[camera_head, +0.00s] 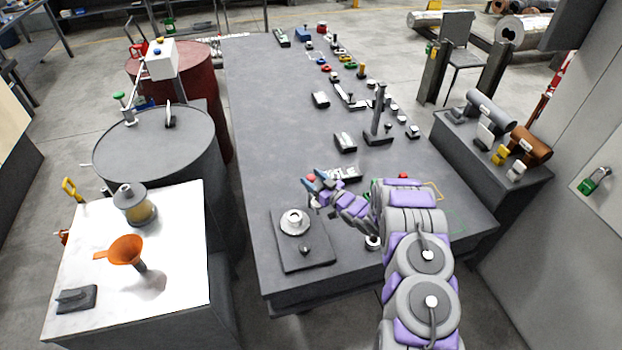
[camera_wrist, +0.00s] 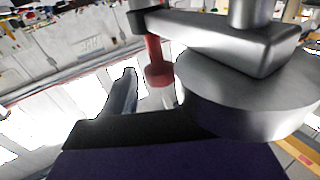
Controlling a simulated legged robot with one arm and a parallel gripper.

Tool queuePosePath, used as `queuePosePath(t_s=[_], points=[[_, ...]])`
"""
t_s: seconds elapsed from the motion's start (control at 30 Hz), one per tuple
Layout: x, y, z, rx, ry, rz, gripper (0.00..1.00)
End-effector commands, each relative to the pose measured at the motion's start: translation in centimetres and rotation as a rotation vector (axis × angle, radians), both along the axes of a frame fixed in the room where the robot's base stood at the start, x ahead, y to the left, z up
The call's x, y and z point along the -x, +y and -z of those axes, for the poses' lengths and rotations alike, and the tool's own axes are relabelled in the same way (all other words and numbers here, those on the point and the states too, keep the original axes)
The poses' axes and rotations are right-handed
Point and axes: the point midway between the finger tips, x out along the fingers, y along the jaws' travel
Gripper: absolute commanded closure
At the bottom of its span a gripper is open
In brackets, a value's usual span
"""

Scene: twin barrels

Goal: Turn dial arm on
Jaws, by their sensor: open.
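The dial arm (camera_wrist: 225,40) shows in the wrist view as a grey metal bar above a round silver dial body (camera_wrist: 255,90). A red knob (camera_wrist: 157,68) sits at its left end. My gripper (camera_head: 315,182) is open beside a small red knob (camera_head: 311,177) on the dark table in the head view. In the wrist view one finger (camera_wrist: 122,97) shows left of the red knob, apart from it in the picture. The other finger is not clearly visible behind the dial body. I cannot tell whether either finger touches the knob. In the head view my gripper and arm hide most of the dial.
A dark plate (camera_head: 321,257) with a white round fitting (camera_head: 294,222) lies left of my gripper. A tall dark post (camera_head: 379,108) and several valves and handles stand farther along the table (camera_head: 275,120). A white-topped stand (camera_head: 185,265) and barrels are on the left.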

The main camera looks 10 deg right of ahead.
Motion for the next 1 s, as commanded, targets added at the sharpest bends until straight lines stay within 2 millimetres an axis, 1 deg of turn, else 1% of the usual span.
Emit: queuePosePath(t_s=[0.13,0.47,1.0], points=[[-0.88,0.58,-0.02,0.0,0.0,0.001,0.43],[-1.04,0.71,-0.01,-0.001,0.001,0.001,0.44],[-1.04,0.68,0.0,-0.001,0.001,0.001,0.96]])
